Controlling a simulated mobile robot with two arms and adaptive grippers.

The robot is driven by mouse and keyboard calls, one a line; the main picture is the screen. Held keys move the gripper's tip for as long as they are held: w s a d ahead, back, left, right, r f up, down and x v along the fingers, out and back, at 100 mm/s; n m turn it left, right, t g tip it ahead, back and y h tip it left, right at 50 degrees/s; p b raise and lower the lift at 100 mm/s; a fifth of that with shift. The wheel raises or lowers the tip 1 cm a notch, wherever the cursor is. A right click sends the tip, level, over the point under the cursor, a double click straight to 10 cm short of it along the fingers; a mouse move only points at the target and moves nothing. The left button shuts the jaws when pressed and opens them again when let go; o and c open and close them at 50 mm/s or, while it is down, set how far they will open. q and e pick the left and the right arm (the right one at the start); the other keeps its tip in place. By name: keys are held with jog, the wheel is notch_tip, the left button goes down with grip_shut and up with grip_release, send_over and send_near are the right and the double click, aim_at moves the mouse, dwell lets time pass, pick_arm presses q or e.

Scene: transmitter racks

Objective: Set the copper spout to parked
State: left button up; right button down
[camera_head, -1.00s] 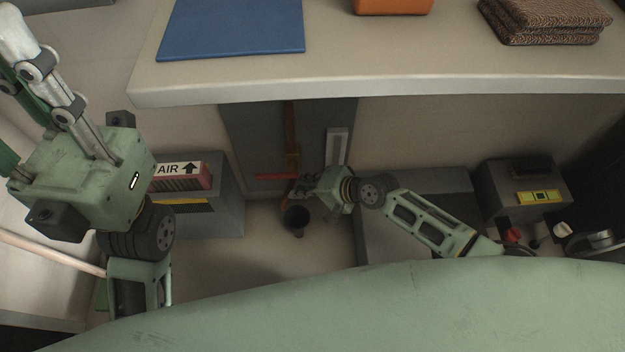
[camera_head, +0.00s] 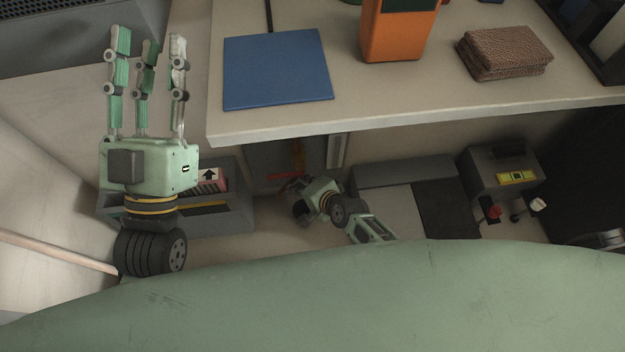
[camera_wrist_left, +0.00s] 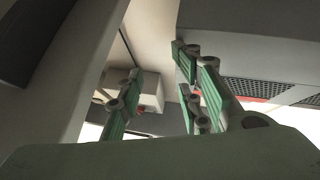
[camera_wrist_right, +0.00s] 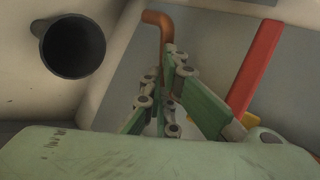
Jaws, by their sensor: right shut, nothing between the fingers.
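The copper spout (camera_wrist_right: 160,28) shows in the right wrist view as a bent orange-brown pipe on a grey panel. Its upper end bends left, and its lower part is hidden behind my right fingers. My right gripper (camera_wrist_right: 168,62) is shut and empty, its fingertips at the pipe in the picture; I cannot tell whether they touch. In the head view my right gripper (camera_head: 298,188) is low under the counter, partly hidden by its own wrist. My left gripper (camera_head: 149,48) is raised at the left with its fingers apart and empty; it also shows in the left wrist view (camera_wrist_left: 155,70).
A red bar (camera_wrist_right: 255,62) stands right of the spout, and a dark round cup (camera_wrist_right: 76,48) is left of it. The counter edge (camera_head: 300,131) overhangs the right arm. A blue mat (camera_head: 278,70), an orange container (camera_head: 395,35) and folded brown cloth (camera_head: 505,52) lie on it.

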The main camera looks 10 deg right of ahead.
aim_at(289, 183)
pick_arm(q)
jog(key=w+f+g+y+p, duration=0.1)
jog(key=w+f+g, duration=0.3)
jog(key=f, duration=0.5)
jog(key=shift+d+f+g+y, duration=0.25)
jog(key=shift+f+g+y, duration=0.15)
jog(key=shift+g, duration=0.3)
pick_arm(e)
jog(key=shift+w+a+f+m+h, duration=0.1)
jog(key=shift+w+a+m+h, duration=0.1)
jog(key=shift+a, duration=0.3)
jog(key=shift+w+a+f+m+h, duration=0.1)
jog(key=shift+a+m+h, duration=0.1)
jog(key=shift+a, duration=0.35)
pick_arm(q)
jog(key=shift+r, duration=0.3)
pick_arm(e)
jog(key=shift+w+a, duration=0.2)
jog(key=shift+a, duration=0.1)
jog(key=shift+s, duration=0.1)
